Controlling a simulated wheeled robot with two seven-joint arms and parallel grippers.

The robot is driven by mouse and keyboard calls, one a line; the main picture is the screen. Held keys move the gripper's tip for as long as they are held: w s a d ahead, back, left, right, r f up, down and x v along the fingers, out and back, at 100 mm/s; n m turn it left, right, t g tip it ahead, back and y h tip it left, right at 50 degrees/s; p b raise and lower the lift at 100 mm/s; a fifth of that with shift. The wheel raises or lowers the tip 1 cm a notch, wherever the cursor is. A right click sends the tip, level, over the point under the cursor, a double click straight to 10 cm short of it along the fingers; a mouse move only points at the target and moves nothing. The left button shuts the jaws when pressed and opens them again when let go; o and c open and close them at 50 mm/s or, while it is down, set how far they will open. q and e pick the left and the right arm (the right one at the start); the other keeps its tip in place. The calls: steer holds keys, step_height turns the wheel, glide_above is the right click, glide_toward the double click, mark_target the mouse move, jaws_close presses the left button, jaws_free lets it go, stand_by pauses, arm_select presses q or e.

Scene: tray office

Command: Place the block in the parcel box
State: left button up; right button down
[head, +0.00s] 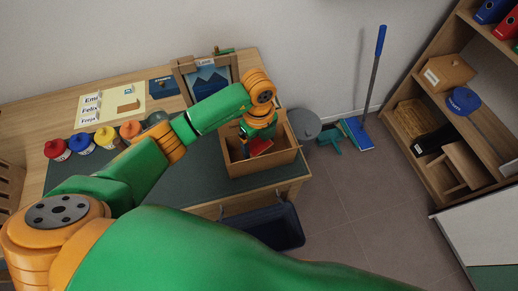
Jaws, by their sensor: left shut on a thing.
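The parcel box (265,169) is an open brown box at the right end of the desk. My left arm reaches over it from the left, and my left gripper (250,143) points down into its opening. The gripper is shut on a red block (261,146), which is within the outline of the box. I cannot tell whether the block touches the box floor. A small blue part shows beside the block, and the gripper partly hides both. My right gripper is not in view.
Several paint pots (81,143) line the desk's left side near a name sheet (110,103). A picture frame (207,82) stands behind the box. A grey bin (303,125), broom (372,75) and shelf unit (480,125) stand to the right. A dark crate (270,226) is below the desk edge.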

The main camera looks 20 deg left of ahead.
mark_target(258, 151)
arm_select(q)
step_height(258, 151, down, 4)
steer(key=shift+a+r, duration=0.1)
steer(key=shift+r, duration=0.05)
steer(key=o, duration=1.1)
steer(key=shift+r, duration=0.2)
step_height(258, 151, up, 12)
steer(key=shift+f, duration=0.1)
